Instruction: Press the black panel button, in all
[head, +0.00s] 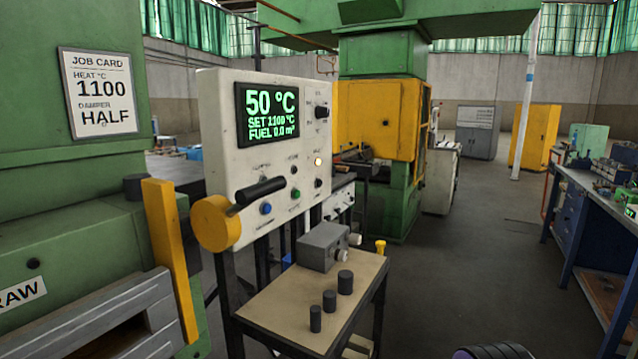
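A white control panel (221,125) stands left of centre, angled to the right. A small black button (318,183) sits near its lower right edge, below a lit amber lamp (317,161). A green button (295,194) and a blue button (266,208) lie to its left in a slanting row. A larger black knob (321,112) sits higher up, right of the display (267,112), which reads 50 °C, SET 1100 °C, FUEL 0.0 m³. The small labels are too small to read.
A yellow hub (214,223) with a black handle (261,190) juts from the panel's lower left. Below, a small table (277,309) bears a grey box (323,246) and several dark cylinders. A green furnace (90,190) stands at left.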

